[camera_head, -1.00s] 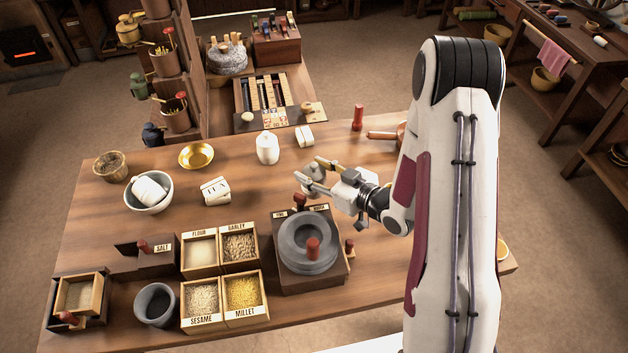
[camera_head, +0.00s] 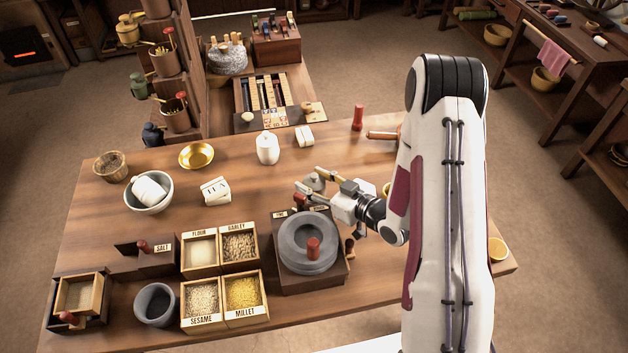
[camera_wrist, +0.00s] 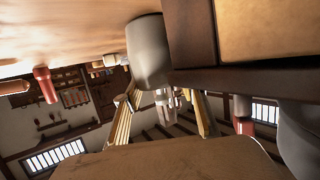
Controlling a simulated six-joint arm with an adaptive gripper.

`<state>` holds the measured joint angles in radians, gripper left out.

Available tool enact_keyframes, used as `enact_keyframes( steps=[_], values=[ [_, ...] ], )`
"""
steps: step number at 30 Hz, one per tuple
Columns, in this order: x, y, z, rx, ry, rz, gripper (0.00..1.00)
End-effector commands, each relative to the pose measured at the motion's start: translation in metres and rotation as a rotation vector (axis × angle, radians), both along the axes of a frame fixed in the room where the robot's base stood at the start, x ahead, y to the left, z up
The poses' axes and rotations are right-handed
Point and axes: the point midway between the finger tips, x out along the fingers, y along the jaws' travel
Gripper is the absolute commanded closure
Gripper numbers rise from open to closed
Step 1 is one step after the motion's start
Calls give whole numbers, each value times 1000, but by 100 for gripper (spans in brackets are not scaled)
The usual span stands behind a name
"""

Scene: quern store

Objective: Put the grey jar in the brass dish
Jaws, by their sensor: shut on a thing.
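The grey jar (camera_head: 315,182) is between the fingers of my gripper (camera_head: 312,183), which is shut on it, just behind the quern. In the wrist view, a grey rounded body (camera_wrist: 148,48) that appears to be the jar shows near the finger ends, with the picture turned over. I cannot tell whether its base touches the table. The brass dish (camera_head: 196,155) lies at the back left of the table, empty and well apart from my gripper.
The grey quern (camera_head: 307,243) is just in front of my gripper. A bowl (camera_head: 148,193) holding a white vessel is at left. Table (camera_head: 240,182) has clear patches.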

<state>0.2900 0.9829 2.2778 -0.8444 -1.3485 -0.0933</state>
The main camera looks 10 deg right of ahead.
Motion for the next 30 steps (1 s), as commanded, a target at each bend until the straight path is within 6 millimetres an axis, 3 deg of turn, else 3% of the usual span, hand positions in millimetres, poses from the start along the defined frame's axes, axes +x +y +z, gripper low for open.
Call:
enact_keyframes(
  steps=[2,3,4,20,30],
  values=[
    [1,0,-1,0,-2,0,100],
    [0,0,-1,0,0,0,51],
    [0,0,-1,0,0,0,44],
    [0,0,1,0,0,0,42],
    [-23,-17,10,0,1,-4,42]
  ],
)
